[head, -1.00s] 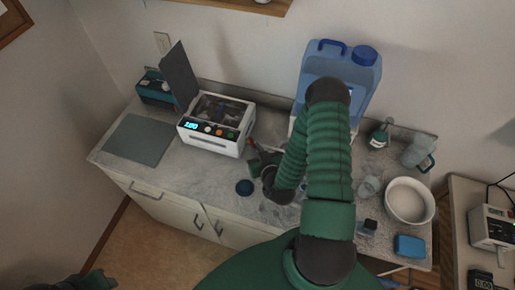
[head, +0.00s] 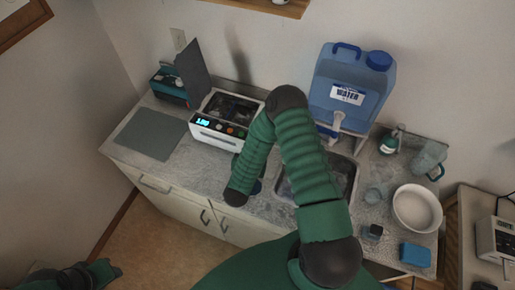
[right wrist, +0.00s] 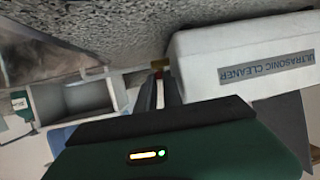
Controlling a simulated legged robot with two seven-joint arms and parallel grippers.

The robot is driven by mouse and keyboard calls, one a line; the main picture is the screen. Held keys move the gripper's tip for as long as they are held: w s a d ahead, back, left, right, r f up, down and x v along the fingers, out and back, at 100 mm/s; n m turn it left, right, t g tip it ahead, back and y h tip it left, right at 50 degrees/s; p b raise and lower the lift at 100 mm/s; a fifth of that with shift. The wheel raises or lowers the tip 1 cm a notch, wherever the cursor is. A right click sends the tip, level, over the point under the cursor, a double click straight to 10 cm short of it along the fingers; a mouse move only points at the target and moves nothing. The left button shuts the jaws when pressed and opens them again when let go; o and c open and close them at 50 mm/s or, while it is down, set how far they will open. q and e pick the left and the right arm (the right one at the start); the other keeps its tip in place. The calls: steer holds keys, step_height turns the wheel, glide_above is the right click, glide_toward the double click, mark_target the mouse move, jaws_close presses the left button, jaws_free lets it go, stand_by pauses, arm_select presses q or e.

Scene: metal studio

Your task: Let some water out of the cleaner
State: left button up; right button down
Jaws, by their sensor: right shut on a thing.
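The cleaner (head: 222,120) is a white box with a lit display, front buttons and a raised dark lid (head: 190,75), at the back left of the counter. Its dark basin is open, but the water level cannot be made out. The right wrist view shows its "ULTRASONIC CLEANER" label (right wrist: 267,68) upside down. My forearm hides this grip in the head view. My left gripper (head: 103,272) is low at the left, away from the counter; its jaws are unclear.
A blue water jug (head: 345,105) with a white tap stands behind the sink (head: 345,172). A white bowl (head: 417,210), a blue block (head: 415,254), a pitcher and bottle are at the right. A grey mat (head: 150,135) lies left of the cleaner.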

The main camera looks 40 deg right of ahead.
stand_by(0.3)
steer(key=c, duration=1.6)
jaws_free()
steer(key=shift+o, duration=0.6)
steer(key=shift+s+d, duration=0.1)
